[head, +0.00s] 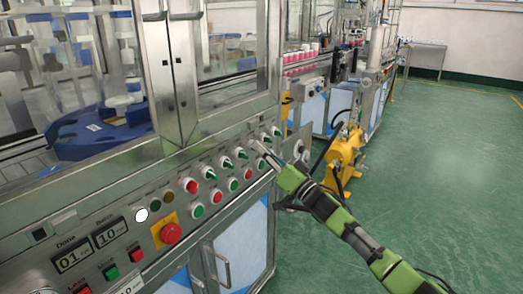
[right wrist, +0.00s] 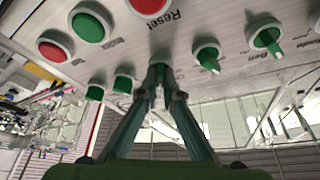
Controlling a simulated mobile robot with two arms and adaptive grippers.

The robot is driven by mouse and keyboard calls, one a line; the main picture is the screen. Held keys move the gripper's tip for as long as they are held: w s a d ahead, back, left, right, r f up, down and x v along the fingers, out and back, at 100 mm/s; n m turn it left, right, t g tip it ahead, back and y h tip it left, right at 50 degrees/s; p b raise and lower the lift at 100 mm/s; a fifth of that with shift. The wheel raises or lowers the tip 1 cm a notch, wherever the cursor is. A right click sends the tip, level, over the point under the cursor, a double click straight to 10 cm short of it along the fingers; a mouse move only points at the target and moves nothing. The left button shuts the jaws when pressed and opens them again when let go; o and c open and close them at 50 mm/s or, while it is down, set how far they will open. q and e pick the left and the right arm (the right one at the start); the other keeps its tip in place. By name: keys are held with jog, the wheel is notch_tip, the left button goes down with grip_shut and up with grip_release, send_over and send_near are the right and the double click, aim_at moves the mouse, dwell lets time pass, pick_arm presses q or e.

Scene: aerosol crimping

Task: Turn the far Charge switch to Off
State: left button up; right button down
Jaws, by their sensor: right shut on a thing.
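A row of green-handled rotary switches runs along the sloped steel panel (head: 75,225). In the head view, my right gripper (head: 263,149) reaches in from the right to the far part of this row. In the right wrist view, my right gripper (right wrist: 160,72) has its fingers closed around one green switch handle, mostly hidden between them. Two green switches, one (right wrist: 123,84) and another (right wrist: 95,92), are left of it; others, including one (right wrist: 207,55), are right of it. I cannot read a Charge label. My left gripper is not in view.
Red and green push buttons, including a red one (right wrist: 56,46) and a green one (right wrist: 90,24), sit close to the switches. A red emergency stop (head: 171,233) is at the near end. A yellow machine (head: 345,155) stands beyond my right arm. The green floor at right is clear.

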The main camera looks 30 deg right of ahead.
jog(key=shift+n, duration=0.3)
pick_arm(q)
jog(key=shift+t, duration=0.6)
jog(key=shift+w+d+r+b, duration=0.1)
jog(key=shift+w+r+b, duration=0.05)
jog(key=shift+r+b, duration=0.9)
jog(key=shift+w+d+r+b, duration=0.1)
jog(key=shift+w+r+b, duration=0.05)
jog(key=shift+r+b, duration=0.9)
pick_arm(e)
jog(key=shift+d+n+g+y, duration=0.1)
jog(key=shift+n+g+y, duration=0.45)
jog(key=shift+n+y, duration=1.55)
jog(key=shift+d+n+g+y, duration=0.1)
jog(key=shift+n+g+y, duration=0.5)
jog(key=shift+n, duration=3.05)
jog(key=shift+n+g+y, duration=0.55)
jog(key=shift+n+y, duration=0.75)
jog(key=shift+n, duration=1.55)
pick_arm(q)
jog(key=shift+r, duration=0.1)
pick_arm(e)
jog(key=c, duration=2.2)
grip_release()
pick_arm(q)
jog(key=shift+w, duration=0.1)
